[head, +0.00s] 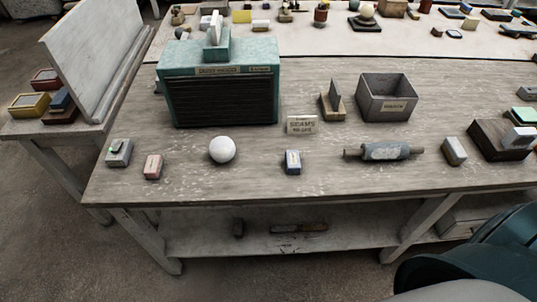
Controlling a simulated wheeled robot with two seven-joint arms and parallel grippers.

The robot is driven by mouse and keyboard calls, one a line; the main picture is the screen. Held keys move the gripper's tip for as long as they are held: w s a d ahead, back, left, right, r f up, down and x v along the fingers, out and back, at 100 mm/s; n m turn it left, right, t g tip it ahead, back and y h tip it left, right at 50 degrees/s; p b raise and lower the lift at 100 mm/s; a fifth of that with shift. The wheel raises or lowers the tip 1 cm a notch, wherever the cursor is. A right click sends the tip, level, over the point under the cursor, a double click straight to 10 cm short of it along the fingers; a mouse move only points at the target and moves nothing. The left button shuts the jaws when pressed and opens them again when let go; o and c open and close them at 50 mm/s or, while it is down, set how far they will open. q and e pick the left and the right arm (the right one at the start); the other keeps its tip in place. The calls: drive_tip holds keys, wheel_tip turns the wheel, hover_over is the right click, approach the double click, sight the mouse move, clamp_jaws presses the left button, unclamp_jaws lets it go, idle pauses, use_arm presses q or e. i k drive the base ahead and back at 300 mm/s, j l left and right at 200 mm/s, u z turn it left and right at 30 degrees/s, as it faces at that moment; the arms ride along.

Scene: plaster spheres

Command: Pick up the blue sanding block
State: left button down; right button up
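A small blue block (293,161) with a pale label on its face stands near the front edge of the wooden workbench (230,188). It lies to the right of a white plaster sphere (222,149) and to the left of a grey roller-like tool (385,151). Nothing touches the blue block. Neither of my grippers shows in the head view.
A teal slatted box (219,98) stands behind the sphere. A small sign (301,125) and an open grey bin (386,97) are behind the blue block. A red block (153,167) and a grey block (119,152) sit at left. The bench front around the blue block is clear.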

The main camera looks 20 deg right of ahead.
sight(293, 159)
drive_tip(key=i+j+z, duration=0.2)
drive_tip(key=z, duration=0.15)
drive_tip(key=i+j+z, duration=0.3)
